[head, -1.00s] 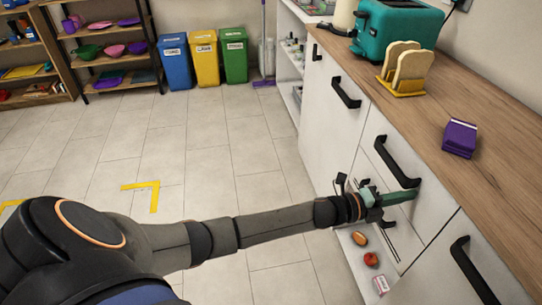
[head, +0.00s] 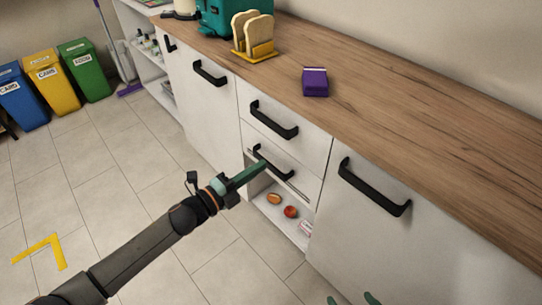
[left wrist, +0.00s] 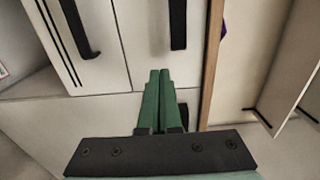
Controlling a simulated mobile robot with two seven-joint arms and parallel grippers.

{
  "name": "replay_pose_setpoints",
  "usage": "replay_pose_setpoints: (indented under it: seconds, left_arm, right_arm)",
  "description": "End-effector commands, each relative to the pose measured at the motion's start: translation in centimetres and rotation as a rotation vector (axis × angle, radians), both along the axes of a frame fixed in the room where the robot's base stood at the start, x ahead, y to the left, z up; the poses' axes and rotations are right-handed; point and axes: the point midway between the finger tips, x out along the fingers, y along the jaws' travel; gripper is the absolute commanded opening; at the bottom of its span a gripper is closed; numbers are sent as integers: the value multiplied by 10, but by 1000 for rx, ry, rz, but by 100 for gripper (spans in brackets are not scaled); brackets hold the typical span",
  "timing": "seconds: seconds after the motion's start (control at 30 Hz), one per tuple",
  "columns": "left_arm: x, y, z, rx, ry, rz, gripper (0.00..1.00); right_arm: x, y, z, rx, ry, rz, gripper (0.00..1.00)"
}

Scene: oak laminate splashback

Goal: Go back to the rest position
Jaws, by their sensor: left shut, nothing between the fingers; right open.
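My left gripper (head: 258,168) is shut and empty, its green fingers together. The left wrist view shows the same closed fingers (left wrist: 158,95) pointing toward white cabinet fronts. My right gripper (head: 353,300) shows only as two separated green fingertips at the bottom edge of the head view. It is open, with nothing seen between the tips; the rest is out of frame.
A purple box (head: 316,81), bread in a yellow rack (head: 262,54) and a teal toaster (head: 215,18) stand on the counter (head: 390,110).

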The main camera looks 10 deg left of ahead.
Motion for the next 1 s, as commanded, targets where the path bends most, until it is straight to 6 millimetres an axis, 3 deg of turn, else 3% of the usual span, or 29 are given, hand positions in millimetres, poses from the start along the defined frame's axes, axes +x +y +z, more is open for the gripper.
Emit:
replay_pose_setpoints:
  seconds: [0.37,0.53,0.8,1.0]
  left_arm:
    - [-17,12,-1,-7,8,4,0]
    - [-37,6,-21,-168,176,89,0]
    - [-123,12,-88,-719,781,454,0]
    - [-191,19,-122,-1005,1103,701,0]
  right_arm:
    - [2,0,4,0,-9,0,100]
    - [2,0,4,0,-9,0,100]
    - [2,0,4,1,-10,0,100]
    - [3,0,4,-1,-12,0,100]
